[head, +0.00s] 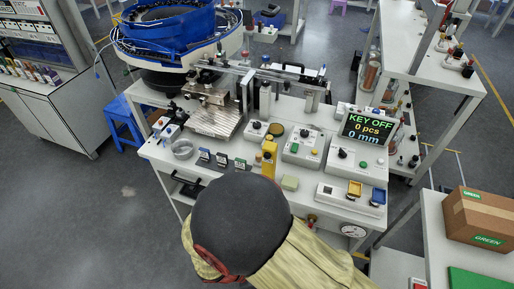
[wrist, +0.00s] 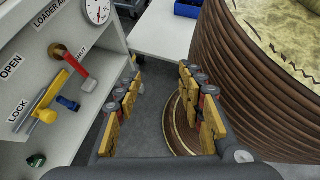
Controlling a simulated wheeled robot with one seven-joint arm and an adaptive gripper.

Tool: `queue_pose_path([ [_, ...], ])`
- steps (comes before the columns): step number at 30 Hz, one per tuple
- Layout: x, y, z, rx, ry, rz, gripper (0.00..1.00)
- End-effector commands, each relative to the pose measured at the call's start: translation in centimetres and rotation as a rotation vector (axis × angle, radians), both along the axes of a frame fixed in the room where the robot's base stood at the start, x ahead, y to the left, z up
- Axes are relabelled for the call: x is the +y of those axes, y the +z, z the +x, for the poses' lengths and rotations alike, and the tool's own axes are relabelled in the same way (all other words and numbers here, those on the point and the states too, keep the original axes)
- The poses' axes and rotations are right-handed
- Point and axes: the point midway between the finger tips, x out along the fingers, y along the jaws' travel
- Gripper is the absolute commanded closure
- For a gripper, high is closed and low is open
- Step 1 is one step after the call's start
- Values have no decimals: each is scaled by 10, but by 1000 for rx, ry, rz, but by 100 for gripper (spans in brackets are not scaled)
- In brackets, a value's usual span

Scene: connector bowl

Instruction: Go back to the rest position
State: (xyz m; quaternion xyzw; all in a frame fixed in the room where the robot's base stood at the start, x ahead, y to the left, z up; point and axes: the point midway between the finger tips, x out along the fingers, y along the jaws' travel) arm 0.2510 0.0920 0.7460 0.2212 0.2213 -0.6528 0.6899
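My gripper (wrist: 158,112) shows in the wrist view. Its two yellow-padded fingers are spread wide apart with nothing between them, and grey floor shows through the gap. It is beside a white panel (wrist: 35,95) on the left, touching nothing that I can see. In the head view the gripper cannot be made out; a dark rounded shape with beige fabric covers the bottom middle and hides the bench's front edge.
The panel carries a red handle (wrist: 80,70), a yellow lever (wrist: 40,103) and a gauge (wrist: 97,10). The white bench (head: 215,150) holds control boxes and a display (head: 367,129) reading KEY OFF. A blue bowl feeder (head: 170,35) stands behind. A cardboard box (head: 480,215) sits right. Floor is open left.

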Motion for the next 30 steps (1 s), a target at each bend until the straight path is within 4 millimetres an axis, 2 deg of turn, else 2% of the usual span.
queue_pose_path([
  [1,5,19,1,-43,-110,85,61],
  [7,21,82,6,-209,-501,386,61],
  [14,20,164,25,-422,-880,706,61],
  [20,-5,241,40,-639,-1116,955,61],
  [24,-38,296,44,-825,-1211,1085,61],
  [27,-62,329,45,-952,-1243,1140,61],
  [30,-79,345,45,-1031,-1270,1158,61],
])
